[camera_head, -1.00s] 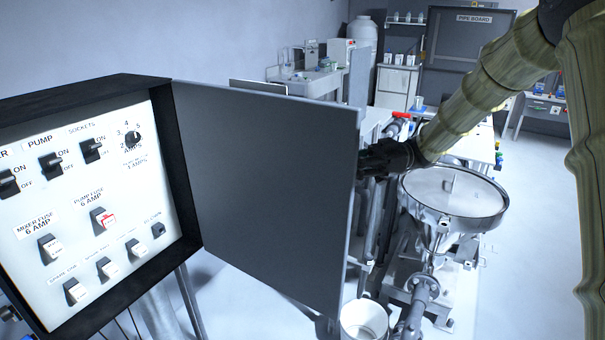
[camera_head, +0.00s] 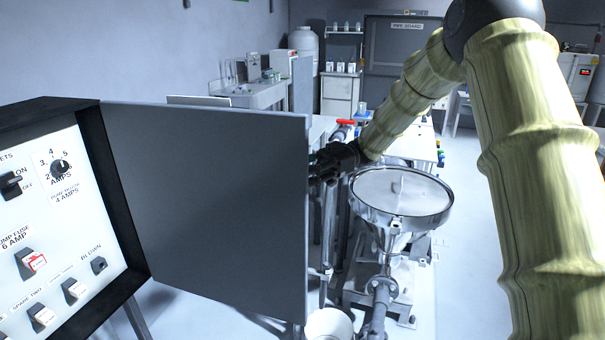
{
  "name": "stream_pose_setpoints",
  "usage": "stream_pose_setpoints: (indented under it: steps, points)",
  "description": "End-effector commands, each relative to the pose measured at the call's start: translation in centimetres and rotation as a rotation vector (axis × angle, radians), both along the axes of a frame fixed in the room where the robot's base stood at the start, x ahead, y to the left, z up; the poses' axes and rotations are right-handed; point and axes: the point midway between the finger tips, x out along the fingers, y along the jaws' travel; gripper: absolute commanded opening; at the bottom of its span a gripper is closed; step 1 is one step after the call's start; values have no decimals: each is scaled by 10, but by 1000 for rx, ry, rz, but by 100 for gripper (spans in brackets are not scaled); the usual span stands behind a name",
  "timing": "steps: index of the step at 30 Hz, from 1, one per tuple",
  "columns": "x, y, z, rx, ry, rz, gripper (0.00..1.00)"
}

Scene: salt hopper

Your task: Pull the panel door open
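The panel door (camera_head: 210,215) is a flat grey sheet, hinged on the right side of the black-framed panel box (camera_head: 112,190). It stands swung wide open, and the white panel face (camera_head: 60,215) with switches, fuses and a dial is exposed. My gripper (camera_head: 325,165) is dark and sits at the door's free right edge, near its upper part. Its fingertips are partly hidden behind that edge, so I cannot tell whether they touch the door or how far apart they are. My arm reaches in from the upper right.
A round metal hopper (camera_head: 402,192) stands right of the door, below my gripper. A white bucket (camera_head: 328,324) is on the floor under the door's edge. A white table (camera_head: 415,140) is behind the hopper. The floor at right is partly clear.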

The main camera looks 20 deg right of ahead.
Motion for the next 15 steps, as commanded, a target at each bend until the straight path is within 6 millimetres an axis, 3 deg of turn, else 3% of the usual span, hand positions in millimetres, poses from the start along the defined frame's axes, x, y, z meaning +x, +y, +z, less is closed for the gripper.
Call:
stream_pose_setpoints:
  steps: [8, 15]
  points:
    - [1, -2, 1, 1, -3, -1, 32]
    - [11, -32, 0, 1, -4, -4, 32]
